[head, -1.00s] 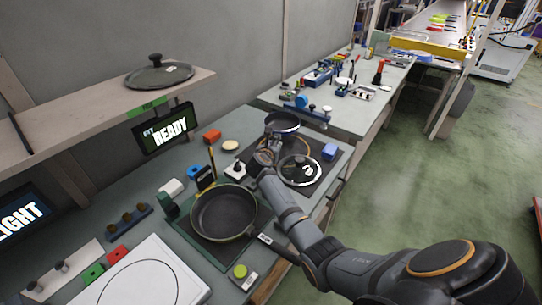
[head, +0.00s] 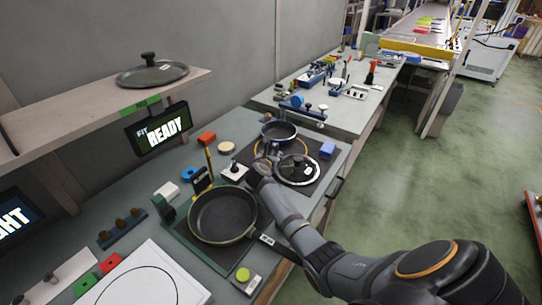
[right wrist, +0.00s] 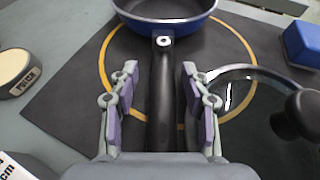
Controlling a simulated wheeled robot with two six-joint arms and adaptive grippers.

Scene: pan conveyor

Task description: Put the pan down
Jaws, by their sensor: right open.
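A small blue pan (head: 279,132) rests on the dark mat with the yellow ring at the far end of the bench. In the right wrist view the pan (right wrist: 166,10) has its black handle pointing toward me. My right gripper (head: 266,160) is open; in the right wrist view its fingers (right wrist: 160,90) stand on either side of the handle, with a gap on each side. A larger black pan (head: 223,214) sits on a green-edged mat nearer to me, its handle pointing right. My left gripper is not in view.
A glass lid (head: 297,170) lies right of my gripper, close to its right finger in the right wrist view (right wrist: 250,110). A blue block (head: 327,151) and a round tan disc (head: 227,147) are nearby. Another lid (head: 152,73) is on the shelf.

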